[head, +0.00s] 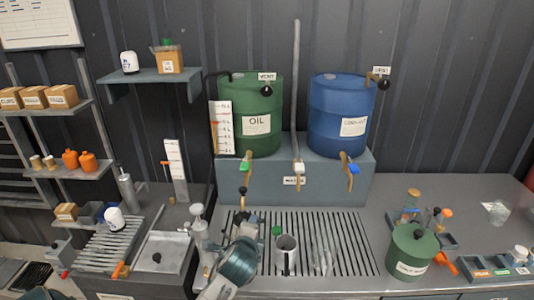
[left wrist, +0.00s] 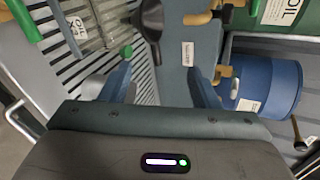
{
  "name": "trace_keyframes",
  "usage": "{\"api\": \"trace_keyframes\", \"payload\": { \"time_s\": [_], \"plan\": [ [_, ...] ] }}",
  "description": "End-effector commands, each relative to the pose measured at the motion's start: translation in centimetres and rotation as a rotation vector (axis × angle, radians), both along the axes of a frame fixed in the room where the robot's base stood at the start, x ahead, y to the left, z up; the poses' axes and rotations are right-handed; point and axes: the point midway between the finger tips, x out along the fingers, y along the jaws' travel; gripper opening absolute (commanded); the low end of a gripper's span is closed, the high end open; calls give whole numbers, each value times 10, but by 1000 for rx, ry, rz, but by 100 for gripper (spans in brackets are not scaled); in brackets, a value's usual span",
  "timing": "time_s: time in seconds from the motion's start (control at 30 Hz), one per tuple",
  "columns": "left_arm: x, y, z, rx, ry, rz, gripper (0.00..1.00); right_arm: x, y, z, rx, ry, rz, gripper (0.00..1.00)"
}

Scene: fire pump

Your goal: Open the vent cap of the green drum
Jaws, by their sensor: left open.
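The green drum (head: 250,108), labelled OIL, stands at the back on a grey plinth; part of it also shows at the top right of the left wrist view (left wrist: 290,30). Its vent cap, a black ball (head: 267,91), sits near the drum's top just below a VENT tag (head: 266,76). The cap is not seen in the left wrist view, and I cannot tell how far it is turned. My left gripper (head: 244,218) is low over the slotted bench, below and apart from the drum. In the left wrist view its fingers (left wrist: 160,72) are spread with nothing held. My right gripper is out of view.
A blue drum (head: 338,105) stands to the right on the plinth (head: 325,190), with a grey pipe (head: 297,60) between the drums. Taps jut from the plinth's front. A black knob (left wrist: 148,18) stands close beyond my left fingers. Glassware stands on the slotted grate (head: 350,245).

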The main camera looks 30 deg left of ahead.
Motion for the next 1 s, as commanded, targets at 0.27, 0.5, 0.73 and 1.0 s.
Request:
{"api": "trace_keyframes", "payload": {
  "time_s": [0.27,0.5,0.73,1.0],
  "plan": [
    [111,45,137,846,-21,-140,56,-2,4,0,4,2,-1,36],
    [164,67,246,1486,93,-89,56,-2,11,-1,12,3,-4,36],
    [179,73,286,1709,167,-43,56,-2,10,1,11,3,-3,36],
    [212,91,305,1717,173,-41,56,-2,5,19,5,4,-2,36]
  ]
}}
